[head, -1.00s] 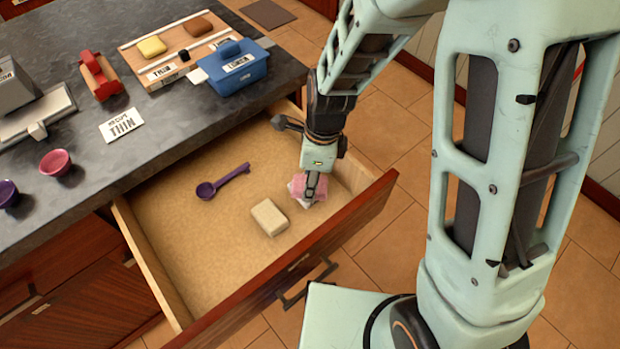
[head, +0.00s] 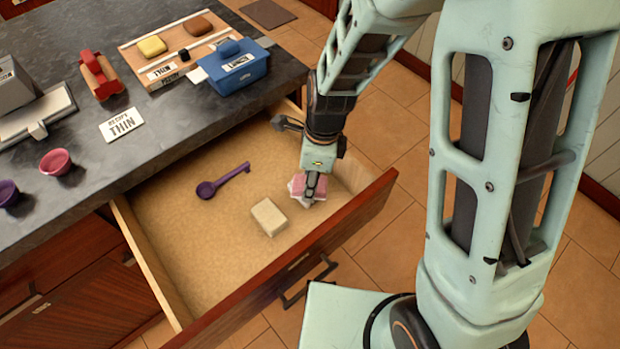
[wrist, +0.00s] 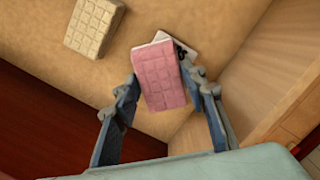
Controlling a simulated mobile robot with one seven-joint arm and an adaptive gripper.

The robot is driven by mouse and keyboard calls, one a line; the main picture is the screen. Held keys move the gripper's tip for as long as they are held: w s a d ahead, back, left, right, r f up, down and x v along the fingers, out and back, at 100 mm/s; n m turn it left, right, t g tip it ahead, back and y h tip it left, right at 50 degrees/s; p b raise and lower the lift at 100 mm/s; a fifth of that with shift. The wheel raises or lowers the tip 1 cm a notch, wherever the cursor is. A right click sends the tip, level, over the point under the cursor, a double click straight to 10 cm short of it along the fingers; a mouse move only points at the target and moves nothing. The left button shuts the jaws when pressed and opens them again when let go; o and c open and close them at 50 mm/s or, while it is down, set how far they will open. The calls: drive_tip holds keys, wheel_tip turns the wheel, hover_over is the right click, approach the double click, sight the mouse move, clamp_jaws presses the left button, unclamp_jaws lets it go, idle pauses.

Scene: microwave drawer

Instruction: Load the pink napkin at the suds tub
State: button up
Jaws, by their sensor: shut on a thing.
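The pink napkin (head: 321,187), a quilted folded block, is in the right part of the open drawer, on or just above a white item. In the wrist view the pink napkin (wrist: 160,75) lies between the two fingers. My gripper (head: 312,190) points down into the drawer and is shut on it; the fingers also show in the wrist view (wrist: 164,90). A blue tub (head: 238,73) with a handled lid and a white label stands on the counter; the small lettering is hard to read, so I cannot tell if it is the suds tub.
A cream block (head: 269,217) and a purple scoop (head: 222,182) lie in the drawer (head: 185,235). The drawer front (head: 340,245) rises near my gripper. The counter holds a board with sponges (head: 172,45), a red-handled brush (head: 100,75), a card (head: 121,125) and small bowls (head: 56,162).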

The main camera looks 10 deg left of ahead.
wheel_tip(320, 180, up, 7)
drive_tip(key=p, duration=0.6)
drive_tip(key=shift+p, duration=0.3)
idle(0.6)
